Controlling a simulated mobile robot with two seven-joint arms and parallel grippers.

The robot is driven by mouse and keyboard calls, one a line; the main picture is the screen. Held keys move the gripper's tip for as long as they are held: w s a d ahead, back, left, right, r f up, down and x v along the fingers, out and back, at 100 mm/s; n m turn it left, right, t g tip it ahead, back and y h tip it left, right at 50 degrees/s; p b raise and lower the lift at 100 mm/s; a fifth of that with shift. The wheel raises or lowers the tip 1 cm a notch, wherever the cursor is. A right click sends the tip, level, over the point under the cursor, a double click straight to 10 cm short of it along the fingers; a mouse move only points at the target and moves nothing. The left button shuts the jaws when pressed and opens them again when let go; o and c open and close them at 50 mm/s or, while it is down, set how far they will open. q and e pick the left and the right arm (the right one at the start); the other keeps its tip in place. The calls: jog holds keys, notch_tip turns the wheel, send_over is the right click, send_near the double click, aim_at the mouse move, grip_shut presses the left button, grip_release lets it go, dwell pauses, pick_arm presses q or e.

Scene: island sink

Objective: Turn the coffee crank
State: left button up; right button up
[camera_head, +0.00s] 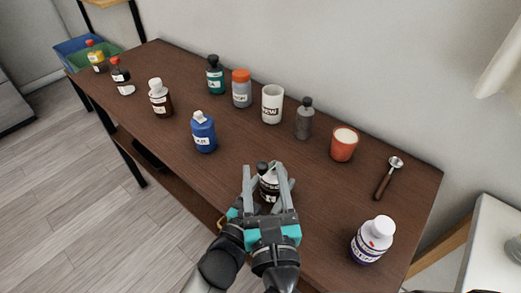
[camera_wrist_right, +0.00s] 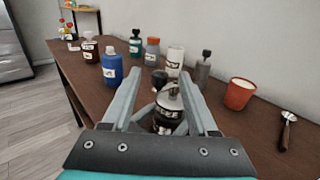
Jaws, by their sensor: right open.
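The coffee grinder (camera_head: 269,188) is a small dark jar with a white-lettered label and a metal top, standing on the brown table. Its crank has a black knob (camera_wrist_right: 159,77), which shows above the metal top in the right wrist view. My right gripper (camera_head: 265,170) is open, with one finger on each side of the grinder. The fingers hide part of the grinder body (camera_wrist_right: 167,115); I cannot tell whether they touch it. My left gripper is not in view.
A blue bottle (camera_head: 203,133) stands left of the grinder. A grey bottle (camera_head: 304,120), an orange cup (camera_head: 344,145) and a white mug (camera_head: 272,104) stand behind. A scoop (camera_head: 385,181) and a white-capped bottle (camera_head: 371,242) are to the right. Several other bottles fill the far left.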

aim_at(262, 160)
jog(key=w, duration=0.4)
jog(key=w+a, duration=0.1)
jog(key=w, duration=0.1)
grip_shut()
dwell(0.4)
